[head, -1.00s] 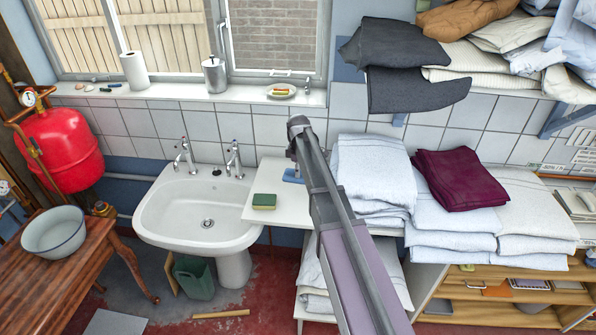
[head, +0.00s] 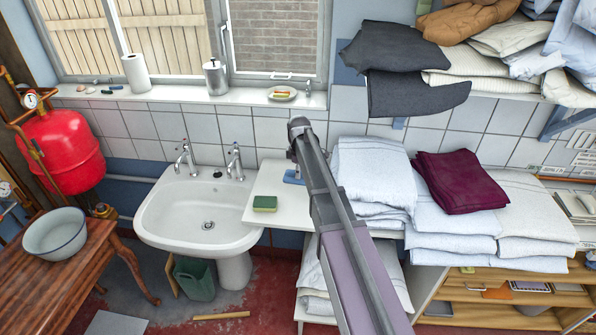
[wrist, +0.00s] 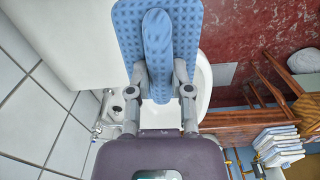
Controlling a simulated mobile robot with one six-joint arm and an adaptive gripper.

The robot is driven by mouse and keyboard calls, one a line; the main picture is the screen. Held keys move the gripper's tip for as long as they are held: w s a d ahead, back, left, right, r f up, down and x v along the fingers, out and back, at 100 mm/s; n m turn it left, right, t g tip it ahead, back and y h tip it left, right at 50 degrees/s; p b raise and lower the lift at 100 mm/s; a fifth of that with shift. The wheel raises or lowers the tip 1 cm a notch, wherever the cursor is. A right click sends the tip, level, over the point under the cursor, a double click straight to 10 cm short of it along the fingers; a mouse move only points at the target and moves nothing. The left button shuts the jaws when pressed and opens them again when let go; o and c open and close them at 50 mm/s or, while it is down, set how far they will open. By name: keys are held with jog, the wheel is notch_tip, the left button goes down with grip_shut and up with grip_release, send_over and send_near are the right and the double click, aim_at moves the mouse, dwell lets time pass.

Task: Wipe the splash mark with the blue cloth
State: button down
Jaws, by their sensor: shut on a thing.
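My gripper (wrist: 160,72) is shut on the blue cloth (wrist: 189,45), gripping a raised ridge along its middle. The cloth has a dimpled face and reaches out beyond the fingertips in the wrist view. In the head view only a small part of the blue cloth (head: 291,177) shows beside my arm, over the white counter (head: 268,185) right of the sink. My arm hides the gripper there. I cannot tell whether the cloth touches the counter. I cannot make out a splash mark in either view; the cloth or arm may cover it.
A yellow-green sponge (head: 264,203) lies on the counter left of the cloth. The white sink (head: 203,215) with two taps stands further left. Stacked pale towels (head: 372,172) crowd the right side. A tiled wall (head: 262,131) stands behind, below the windowsill (head: 180,98).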

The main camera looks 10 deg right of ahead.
notch_tip(320, 180, down, 6)
jog(key=b, duration=0.6)
jog(key=shift+f, duration=0.2)
jog(key=shift+a, duration=0.15)
